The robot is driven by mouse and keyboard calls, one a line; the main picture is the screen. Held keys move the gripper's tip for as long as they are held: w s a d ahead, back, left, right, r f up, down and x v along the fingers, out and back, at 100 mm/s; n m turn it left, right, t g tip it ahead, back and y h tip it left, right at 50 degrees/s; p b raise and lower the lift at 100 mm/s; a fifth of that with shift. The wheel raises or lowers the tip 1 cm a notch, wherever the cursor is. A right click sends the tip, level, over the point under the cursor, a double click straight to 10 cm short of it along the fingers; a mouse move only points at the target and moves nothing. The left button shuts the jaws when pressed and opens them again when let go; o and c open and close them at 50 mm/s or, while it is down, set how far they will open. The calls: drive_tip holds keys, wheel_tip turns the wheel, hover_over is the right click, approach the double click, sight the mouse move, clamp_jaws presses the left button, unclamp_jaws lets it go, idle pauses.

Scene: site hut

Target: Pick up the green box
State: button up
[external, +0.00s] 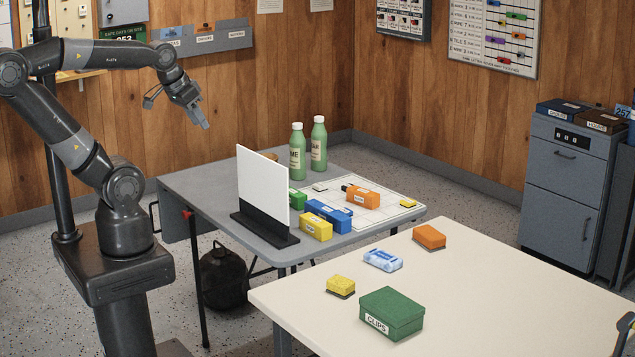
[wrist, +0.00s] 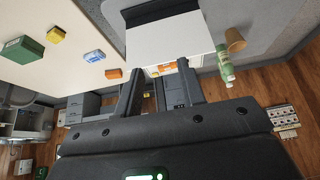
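The green box (external: 392,312), labelled CLIPS, sits lidded and upright on the near cream table in the external view. It also shows at the left of the wrist view (wrist: 21,49). My gripper (external: 178,114) is high up at the upper left of the external view, far from this box and above the level of both tables. In the wrist view my gripper (wrist: 159,90) has its two fingers apart with nothing between them. Another green block (external: 298,199) is partly hidden behind the white panel on the grey table.
A yellow box (external: 340,286), a blue-white packet (external: 382,260) and an orange box (external: 429,236) share the cream table (external: 500,300). An upright white panel (external: 262,190) and two green bottles (external: 298,155) stand on the grey table.

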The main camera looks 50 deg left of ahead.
idle(0.4)
drive_tip(key=o, duration=1.4)
